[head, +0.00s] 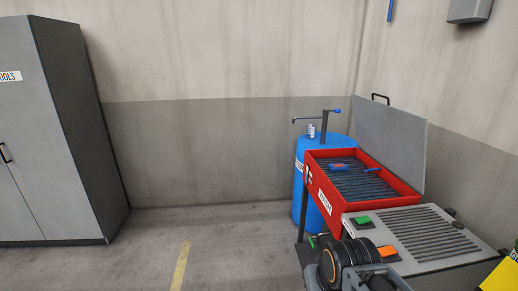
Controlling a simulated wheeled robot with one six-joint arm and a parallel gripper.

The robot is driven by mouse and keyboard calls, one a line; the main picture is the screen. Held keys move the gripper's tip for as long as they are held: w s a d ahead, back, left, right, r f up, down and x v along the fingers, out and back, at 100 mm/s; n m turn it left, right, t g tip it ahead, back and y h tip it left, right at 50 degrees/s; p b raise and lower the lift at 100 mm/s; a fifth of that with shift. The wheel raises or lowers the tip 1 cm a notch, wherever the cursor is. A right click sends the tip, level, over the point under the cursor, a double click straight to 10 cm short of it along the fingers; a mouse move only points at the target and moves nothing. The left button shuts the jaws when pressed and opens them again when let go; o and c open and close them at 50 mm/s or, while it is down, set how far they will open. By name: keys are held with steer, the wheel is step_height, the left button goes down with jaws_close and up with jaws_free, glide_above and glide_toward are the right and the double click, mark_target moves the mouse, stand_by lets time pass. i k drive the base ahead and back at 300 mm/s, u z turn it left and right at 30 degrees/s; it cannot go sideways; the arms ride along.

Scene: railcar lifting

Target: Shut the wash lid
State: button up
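The wash lid (392,140) is a flat grey panel with a black handle (380,97) on its top edge. It stands open, tilted up at the back of the red wash basin (325,193). The basin is uncovered and has a dark slatted grate inside. A red and blue tool (340,167) and a thin blue-handled item (372,170) lie on the grate. Part of my arm shows at the bottom of the view, in front of the grey bench. I cannot make out any gripper fingers.
A grey slatted bench (482,250) adjoins the basin in front, with a green item (363,219) and an orange item (386,252) on it. A blue drum (298,200) stands behind the basin. A grey tool cabinet (60,130) is at left. The middle floor is clear.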

mark_target(397, 138)
steer(key=u, duration=0.45)
steer(key=i, duration=2.15)
steer(key=z, duration=0.35)
steer(key=i, duration=1.1)
steer(key=z, duration=1.65)
steer(key=i, duration=0.7)
steer(key=z, duration=0.55)
